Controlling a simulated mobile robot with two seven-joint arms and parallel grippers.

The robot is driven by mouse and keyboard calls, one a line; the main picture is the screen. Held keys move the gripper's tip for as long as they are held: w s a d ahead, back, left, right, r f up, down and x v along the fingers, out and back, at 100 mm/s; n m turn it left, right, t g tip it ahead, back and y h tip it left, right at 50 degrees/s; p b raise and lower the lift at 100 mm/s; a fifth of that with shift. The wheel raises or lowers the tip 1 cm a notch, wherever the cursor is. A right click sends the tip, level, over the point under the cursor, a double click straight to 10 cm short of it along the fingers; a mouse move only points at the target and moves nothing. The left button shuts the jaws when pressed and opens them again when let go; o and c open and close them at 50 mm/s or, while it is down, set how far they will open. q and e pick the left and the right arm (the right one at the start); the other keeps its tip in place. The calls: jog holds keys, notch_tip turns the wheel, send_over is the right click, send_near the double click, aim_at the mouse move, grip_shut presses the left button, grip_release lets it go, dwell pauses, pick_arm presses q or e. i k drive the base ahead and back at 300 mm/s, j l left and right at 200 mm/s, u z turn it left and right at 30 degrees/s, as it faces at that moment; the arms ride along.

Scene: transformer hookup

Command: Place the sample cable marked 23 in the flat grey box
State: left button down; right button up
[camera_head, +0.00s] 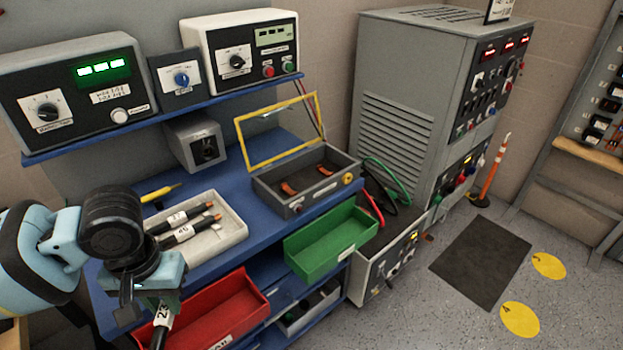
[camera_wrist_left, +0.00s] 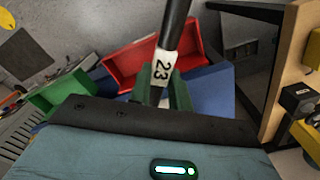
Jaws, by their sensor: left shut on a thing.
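My left gripper (camera_head: 160,299) is shut on the sample cable marked 23 (camera_head: 161,320), in front of the blue bench at lower left. In the left wrist view the fingers (camera_wrist_left: 162,92) clasp the dark cable near its white 23 label (camera_wrist_left: 162,67). The cable's far ends are out of sight. A flat, light grey open tray (camera_head: 236,236) on the bench holds cables with labels, one reading 46 (camera_head: 184,232). Right of it stands a darker grey box (camera_head: 285,205) with its yellow-framed clear lid (camera_head: 279,130) raised and orange clips inside. My right gripper is not in view.
A red bin (camera_head: 212,310) and a green bin (camera_head: 331,243) sit along the bench front. A yellow tool (camera_head: 160,193) lies behind the tray. Instruments line the shelf above. A large grey cabinet (camera_head: 420,110) stands right of the bench.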

aim_at(308, 180)
jog(key=i+z, duration=0.9)
jog(key=z, duration=0.15)
